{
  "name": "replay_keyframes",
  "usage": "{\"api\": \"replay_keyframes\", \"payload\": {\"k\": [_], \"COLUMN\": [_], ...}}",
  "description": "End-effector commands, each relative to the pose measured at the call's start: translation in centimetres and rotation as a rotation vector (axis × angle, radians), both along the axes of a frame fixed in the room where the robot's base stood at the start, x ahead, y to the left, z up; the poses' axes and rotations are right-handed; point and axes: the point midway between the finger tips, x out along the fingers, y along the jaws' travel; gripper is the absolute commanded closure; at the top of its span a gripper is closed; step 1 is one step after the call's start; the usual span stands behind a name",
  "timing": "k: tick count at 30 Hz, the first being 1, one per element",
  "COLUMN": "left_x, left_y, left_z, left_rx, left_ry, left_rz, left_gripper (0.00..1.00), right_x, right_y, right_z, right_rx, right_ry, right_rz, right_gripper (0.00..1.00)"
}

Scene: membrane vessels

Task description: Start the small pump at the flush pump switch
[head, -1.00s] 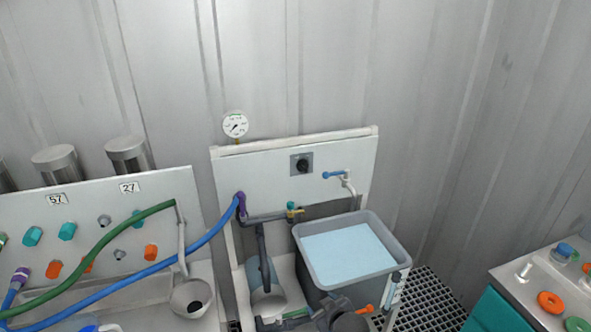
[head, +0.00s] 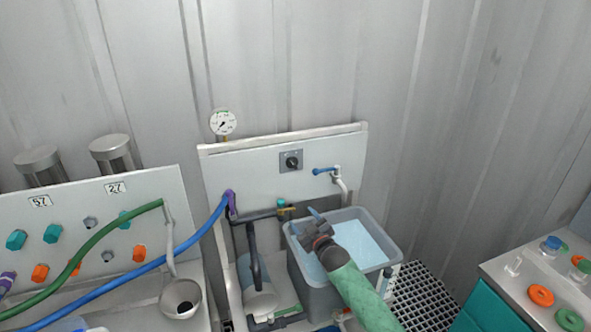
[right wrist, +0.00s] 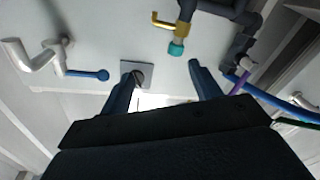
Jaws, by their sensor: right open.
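The flush pump switch (head: 291,161) is a black rotary knob on a grey square plate on the white upright panel. In the right wrist view the switch (right wrist: 138,75) shows just beyond one finger, which covers part of it. My right gripper (head: 314,217) is in front of the panel, below the switch and over the grey tank. In the right wrist view its two fingers (right wrist: 158,82) are spread with nothing between them. The small pump (head: 259,300) seems to be the grey cylinder low at the left of the tank. My left gripper is not in view.
A grey tank of pale blue liquid (head: 301,268) stands under the panel. A blue-handled tap (head: 325,171) is right of the switch, and a yellow-handled valve (head: 287,209) is below it. A pressure gauge (head: 222,123) stands above the panel. Blue and green hoses run left.

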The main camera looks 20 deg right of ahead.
Motion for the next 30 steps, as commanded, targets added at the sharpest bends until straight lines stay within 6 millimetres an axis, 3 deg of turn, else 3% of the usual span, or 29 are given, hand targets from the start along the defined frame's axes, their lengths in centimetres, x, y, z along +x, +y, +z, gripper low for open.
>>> {"api": "replay_keyframes", "payload": {"k": [3,9,18,21,30], "left_x": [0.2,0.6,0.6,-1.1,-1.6], "left_y": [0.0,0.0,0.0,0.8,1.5], "left_z": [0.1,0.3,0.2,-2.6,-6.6], "left_rx": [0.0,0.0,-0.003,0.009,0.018], "left_ry": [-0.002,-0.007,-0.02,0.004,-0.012], "left_rz": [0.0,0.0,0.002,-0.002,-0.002], "left_gripper": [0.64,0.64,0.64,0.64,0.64], "right_x": [3.7,6.8,8.3,9.2,12.8], "right_y": [-1.6,-3.3,-3.5,-3.3,-2.4], "right_z": [3.6,7.6,9.1,9.5,10.8], "right_rx": [-0.022,-0.044,-0.05,-0.051,-0.05], "right_ry": [-0.14,-0.296,-0.337,-0.337,-0.335], "right_rz": [0.017,0.034,0.039,0.038,0.038], "right_gripper": [0.37,0.37,0.37,0.37,0.37]}}
